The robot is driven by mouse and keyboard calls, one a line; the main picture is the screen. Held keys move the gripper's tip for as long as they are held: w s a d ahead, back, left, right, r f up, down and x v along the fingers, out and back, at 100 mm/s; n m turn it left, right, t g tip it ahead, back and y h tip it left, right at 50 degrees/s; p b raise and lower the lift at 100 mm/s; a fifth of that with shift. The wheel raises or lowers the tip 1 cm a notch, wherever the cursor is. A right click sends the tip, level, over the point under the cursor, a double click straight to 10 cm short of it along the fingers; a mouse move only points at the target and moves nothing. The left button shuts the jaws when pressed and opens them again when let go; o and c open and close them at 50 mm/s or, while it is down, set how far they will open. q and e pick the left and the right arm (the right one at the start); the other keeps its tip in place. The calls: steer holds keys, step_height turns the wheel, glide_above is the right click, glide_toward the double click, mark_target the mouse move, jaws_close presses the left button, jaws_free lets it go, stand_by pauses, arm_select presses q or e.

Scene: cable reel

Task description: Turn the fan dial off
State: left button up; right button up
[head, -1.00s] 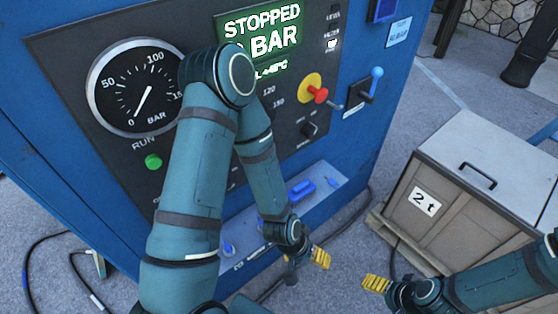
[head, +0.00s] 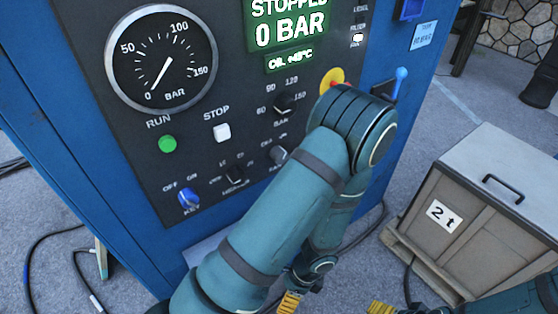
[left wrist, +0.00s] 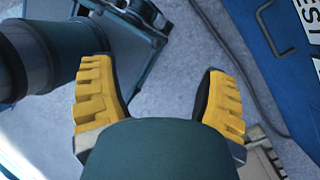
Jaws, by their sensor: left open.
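The blue machine's dark panel carries several dark rotary dials. One black dial (head: 278,153) sits beside my left arm's elbow, its label too small to read. Another dial (head: 235,174) is left of it, and a third (head: 283,103) has the bar scale around it. I cannot tell which is the fan dial. My left gripper (head: 290,302) hangs low at the bottom of the head view, away from the panel. In the left wrist view (left wrist: 160,95) its yellow fingers are apart and empty. My right gripper (head: 382,307) shows only partly at the bottom edge.
The panel also has a gauge (head: 160,60), green run button (head: 168,144), white stop button (head: 222,132), blue key switch (head: 188,199) and lit display (head: 290,28). My elbow partly covers the yellow-backed knob (head: 332,78). A crate (head: 450,225) stands right.

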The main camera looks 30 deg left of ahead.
arm_select(q)
steer(key=w+a+r+m+t+y, duration=0.1)
steer(key=w+a+r+m+y, duration=0.25)
steer(key=a+m+y, duration=0.2)
steer(key=m+t+y+b, duration=0.2)
steer(key=m+t+y, duration=0.7)
steer(key=m+t, duration=0.15)
glide_toward(279, 157)
steer(key=shift+m+g, duration=0.4)
steer(key=shift+g, duration=0.05)
steer(key=b+x, duration=0.1)
steer(key=x, duration=0.2)
steer(key=w+f+x, duration=0.1)
steer(key=x, duration=0.3)
steer(key=b+x, duration=0.1)
steer(key=x, duration=0.3)
steer(key=shift+w+d+f+b, duration=0.1)
steer(key=shift+w+f+b, duration=0.1)
steer(key=shift+b, duration=0.1)
steer(key=c, duration=1.2)
